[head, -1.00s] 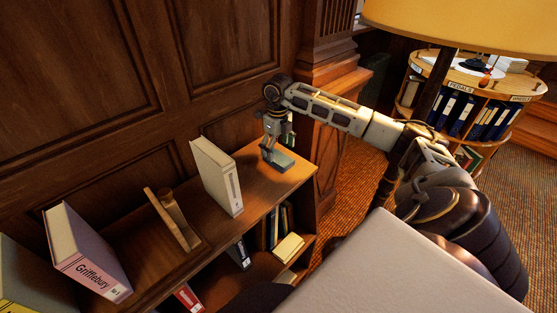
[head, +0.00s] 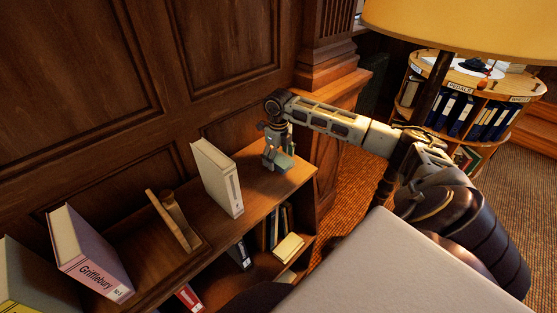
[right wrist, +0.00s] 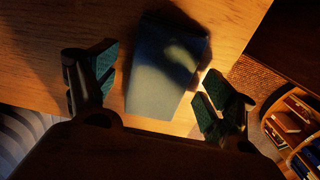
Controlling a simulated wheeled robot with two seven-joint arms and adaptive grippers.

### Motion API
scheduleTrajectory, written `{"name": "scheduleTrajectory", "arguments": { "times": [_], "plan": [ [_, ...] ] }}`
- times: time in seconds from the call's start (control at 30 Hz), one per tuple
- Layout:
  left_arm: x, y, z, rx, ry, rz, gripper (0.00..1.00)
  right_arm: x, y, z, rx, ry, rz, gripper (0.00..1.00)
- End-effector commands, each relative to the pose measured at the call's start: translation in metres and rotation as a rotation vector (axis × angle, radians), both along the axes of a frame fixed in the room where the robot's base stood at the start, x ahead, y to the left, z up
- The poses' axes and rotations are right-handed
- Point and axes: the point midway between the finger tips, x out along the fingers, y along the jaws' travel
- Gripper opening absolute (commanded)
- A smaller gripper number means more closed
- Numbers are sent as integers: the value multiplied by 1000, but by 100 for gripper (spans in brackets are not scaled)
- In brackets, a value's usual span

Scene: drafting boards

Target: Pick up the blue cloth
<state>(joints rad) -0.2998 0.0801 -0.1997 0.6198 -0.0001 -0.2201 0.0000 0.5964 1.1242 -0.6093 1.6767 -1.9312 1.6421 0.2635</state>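In the right wrist view my right gripper (right wrist: 158,84) is open, with one finger to the left of the cloth and one to the right. I cannot tell whether the fingers touch the cloth. My left gripper is not in view.
On the bookcase (head: 262,195), an upright white book (head: 217,178) stands left of my right gripper. A wooden bookend (head: 174,218) and a pink-spined book (head: 88,253) are further left. Wood panelling (head: 205,45) rises behind. A lamp shade (head: 465,28) hangs at top right.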

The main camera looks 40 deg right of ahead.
Motion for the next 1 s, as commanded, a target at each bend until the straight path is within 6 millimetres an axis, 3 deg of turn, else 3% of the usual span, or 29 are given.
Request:
{"name": "scheduleTrajectory", "arguments": {
  "times": [0.03,0.3,0.67,1.0],
  "plan": [
    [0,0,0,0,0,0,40,0,0,0,0,0,0,73],
    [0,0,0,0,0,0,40,0,0,0,0,0,0,40],
    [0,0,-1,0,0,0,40,0,0,3,-1,-1,0,40],
    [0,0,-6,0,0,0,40,1,0,36,0,-3,0,40]
  ]
}}
